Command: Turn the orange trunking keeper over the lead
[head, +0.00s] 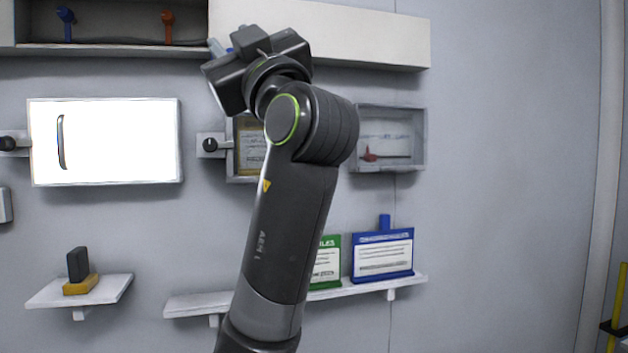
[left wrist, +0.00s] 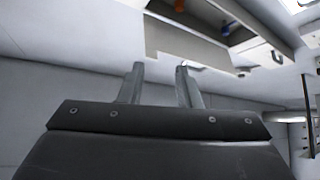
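The orange trunking keeper (head: 167,27) hangs in the open stretch of the wall trunking (head: 330,35) at the top left of the head view. A small orange shape (left wrist: 225,28), likely this keeper, shows in the left wrist view. A blue keeper (head: 66,22) hangs farther left. My left gripper (head: 217,46) is raised by the trunking, right of the orange keeper and apart from it. In the left wrist view its two fingers (left wrist: 160,70) stand apart with nothing between them. I cannot make out the lead. My right gripper is out of view.
Below the trunking are a bright white panel (head: 110,140) and a shallow wall box (head: 415,140). Lower shelves hold a black block on a yellow base (head: 80,285) and a blue-framed card holder (head: 383,277). The wall at right is bare.

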